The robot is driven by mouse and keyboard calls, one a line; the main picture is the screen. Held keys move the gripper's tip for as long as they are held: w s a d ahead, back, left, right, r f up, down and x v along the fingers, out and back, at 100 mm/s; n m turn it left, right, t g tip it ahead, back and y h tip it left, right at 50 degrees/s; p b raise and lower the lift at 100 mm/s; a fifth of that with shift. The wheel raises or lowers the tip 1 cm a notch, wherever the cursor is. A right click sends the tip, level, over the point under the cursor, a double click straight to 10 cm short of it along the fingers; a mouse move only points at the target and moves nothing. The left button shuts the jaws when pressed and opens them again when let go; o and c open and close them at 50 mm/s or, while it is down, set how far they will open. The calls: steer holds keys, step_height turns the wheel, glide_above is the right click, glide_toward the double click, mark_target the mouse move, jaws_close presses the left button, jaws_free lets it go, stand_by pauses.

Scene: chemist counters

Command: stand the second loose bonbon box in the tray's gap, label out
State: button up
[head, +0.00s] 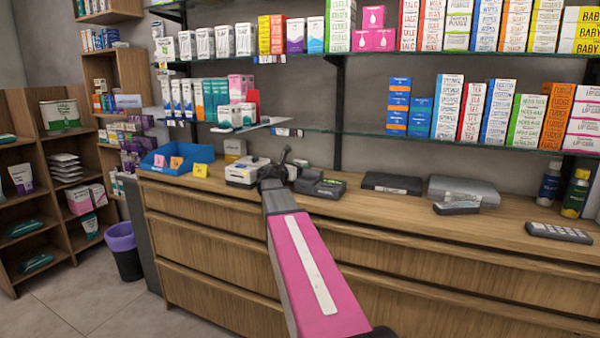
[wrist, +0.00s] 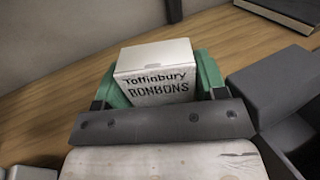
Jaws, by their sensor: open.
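A white box printed "Toffinbury BONBONS" (wrist: 157,84) stands on the wooden counter in the wrist view, its lettered face towards the camera. My gripper (wrist: 160,82) is open, with a green finger on either side of the box. I cannot tell whether either finger touches it. In the head view my gripper (head: 276,168) is low over the counter, and the arm largely hides the box there. A blue open tray (head: 176,157) with small coloured cards stands further left; I cannot tell whether it is the task's tray, and no gap is clear.
A white printer-like device (head: 246,173) stands just left of my gripper and a dark machine (head: 320,187) just right. Flat grey cases (head: 463,190) lie further right. A glass shelf of boxes (head: 365,136) overhangs the back. Bare counter (head: 350,208) shows along the front.

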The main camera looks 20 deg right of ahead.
steer(key=c, duration=0.6)
steer(key=shift+c, duration=0.2)
